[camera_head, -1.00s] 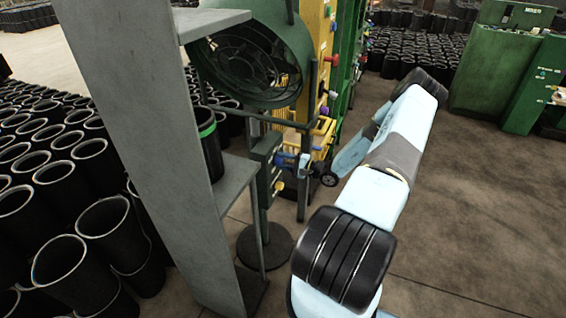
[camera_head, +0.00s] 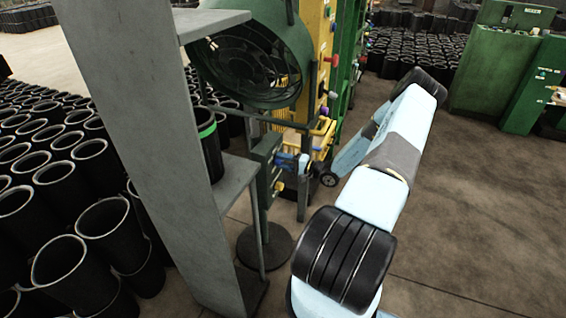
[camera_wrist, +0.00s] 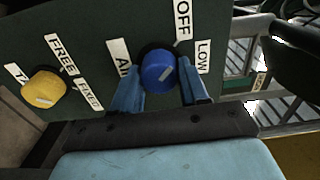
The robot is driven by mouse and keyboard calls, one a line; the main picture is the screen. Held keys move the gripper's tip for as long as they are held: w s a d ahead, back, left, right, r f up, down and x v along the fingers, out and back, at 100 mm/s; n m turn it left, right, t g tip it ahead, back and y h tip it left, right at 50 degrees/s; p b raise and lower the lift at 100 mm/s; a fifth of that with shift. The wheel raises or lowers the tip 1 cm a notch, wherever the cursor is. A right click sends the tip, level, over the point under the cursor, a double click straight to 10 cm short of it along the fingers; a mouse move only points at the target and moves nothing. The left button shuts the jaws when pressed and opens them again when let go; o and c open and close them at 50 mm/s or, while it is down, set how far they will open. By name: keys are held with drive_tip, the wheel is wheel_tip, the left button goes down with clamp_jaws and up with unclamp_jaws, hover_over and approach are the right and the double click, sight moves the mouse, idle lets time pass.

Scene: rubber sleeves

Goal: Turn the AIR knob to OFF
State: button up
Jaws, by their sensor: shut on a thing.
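The blue AIR knob (camera_wrist: 157,72) sits on a dark green panel (camera_wrist: 100,20) in the wrist view. My gripper (camera_wrist: 160,82) is shut on it, with one blue finger on each side. I cannot tell exactly which label the mark points to. In the head view my gripper (camera_head: 304,164) is at the green control post (camera_head: 264,172), and the knob is mostly hidden.
A yellow knob (camera_wrist: 43,88) with labels FREE and FIXED is left on the same panel. A grey shelf stand (camera_head: 150,130) holding a black sleeve with a green band (camera_head: 209,145) stands left of my arm. A fan housing (camera_head: 250,60) is above the post. Open floor lies right.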

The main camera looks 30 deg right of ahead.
drive_tip(key=shift+s+a+f, duration=0.1)
drive_tip(key=shift+s+f, duration=0.05)
drive_tip(key=shift+f, duration=0.1)
drive_tip(key=o, duration=1.1)
drive_tip(key=shift+r, duration=0.15)
drive_tip(key=shift+c, duration=0.2)
drive_tip(key=v, duration=1.3)
drive_tip(key=shift+s+d, duration=0.2)
drive_tip(key=shift+d, duration=0.1)
